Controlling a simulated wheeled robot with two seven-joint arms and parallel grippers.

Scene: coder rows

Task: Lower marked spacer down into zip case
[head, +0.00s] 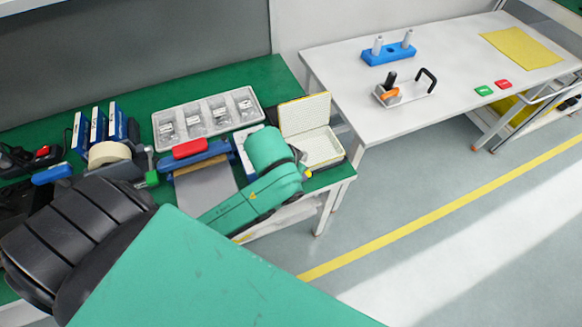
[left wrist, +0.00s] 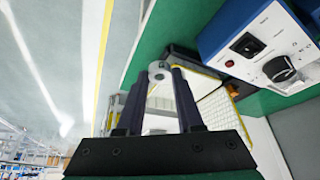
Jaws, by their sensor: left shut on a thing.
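The marked spacer (left wrist: 159,67) is a small pale round piece with a dark spot at its middle. My left gripper (left wrist: 160,78) is shut on it, holding it at the fingertips in the left wrist view. The zip case (head: 318,148) stands open at the green bench's right end in the head view, its cream patterned lid raised at the back. Part of the case (left wrist: 214,112) shows behind and right of the fingers in the left wrist view. The spacer looks apart from it, but the height is unclear. My green arm hides the fingers in the head view. My right gripper is not in view.
A blue-and-white box with knobs (left wrist: 265,50) is close on the right in the left wrist view. A clear compartment tray (head: 208,118) and a red-handled sealer (head: 190,149) stand left of the case. A white table (head: 430,95) with fixtures stands beyond a gap.

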